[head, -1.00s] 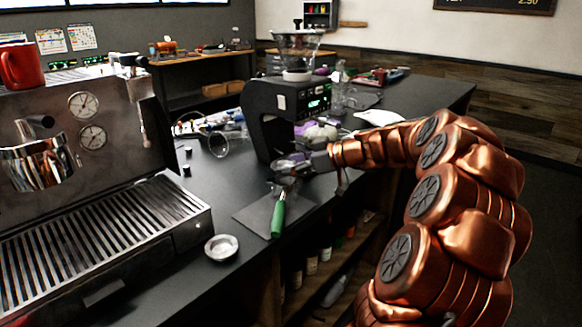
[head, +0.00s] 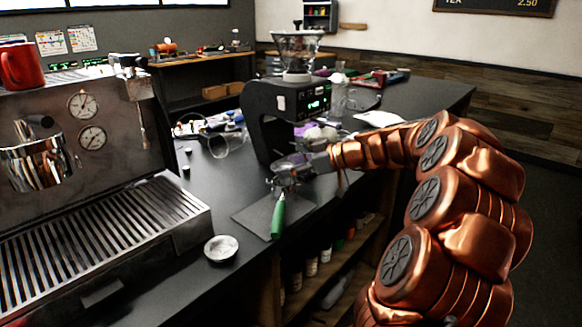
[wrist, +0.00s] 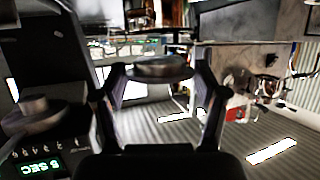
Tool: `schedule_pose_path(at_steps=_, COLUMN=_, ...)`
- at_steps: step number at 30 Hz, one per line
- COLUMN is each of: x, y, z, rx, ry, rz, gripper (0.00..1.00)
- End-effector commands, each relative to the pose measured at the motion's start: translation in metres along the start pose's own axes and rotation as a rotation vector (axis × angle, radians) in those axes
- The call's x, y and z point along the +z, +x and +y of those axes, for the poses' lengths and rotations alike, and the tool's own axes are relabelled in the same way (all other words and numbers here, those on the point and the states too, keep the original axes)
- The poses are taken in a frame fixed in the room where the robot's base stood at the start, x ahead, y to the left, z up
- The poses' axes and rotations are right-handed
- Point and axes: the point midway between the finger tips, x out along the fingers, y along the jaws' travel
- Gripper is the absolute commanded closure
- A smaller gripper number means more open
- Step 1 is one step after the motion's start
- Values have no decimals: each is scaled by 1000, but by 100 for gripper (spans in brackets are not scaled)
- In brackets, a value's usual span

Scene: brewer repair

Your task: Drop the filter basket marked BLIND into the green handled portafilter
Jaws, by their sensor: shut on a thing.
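The green handled portafilter (head: 278,215) lies on a dark mat, its handle toward the counter's front edge. Its head is partly hidden by my gripper. My gripper (head: 288,164) is just above and behind the portafilter head. In the wrist view my gripper (wrist: 160,72) is shut on a round, shallow metal basket (wrist: 160,67), held between its two fingertips. No marking can be read on it. A second shallow metal basket (head: 221,248) sits on the counter left of the portafilter, near the front edge. Its marking cannot be read either.
The espresso machine (head: 100,150) with its drip tray stands at the left. A black grinder (head: 285,110) stands close behind my gripper and shows in the wrist view too. Glass jug (head: 222,143) and clutter lie behind.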

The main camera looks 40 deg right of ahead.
Motion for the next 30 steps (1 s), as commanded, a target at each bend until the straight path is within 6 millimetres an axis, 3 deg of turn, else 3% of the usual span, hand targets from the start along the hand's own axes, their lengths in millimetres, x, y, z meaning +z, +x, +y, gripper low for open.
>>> schedule_pose_path(at_steps=30, x=6, y=3, z=0, rx=0, ry=0, rz=0, gripper=60)
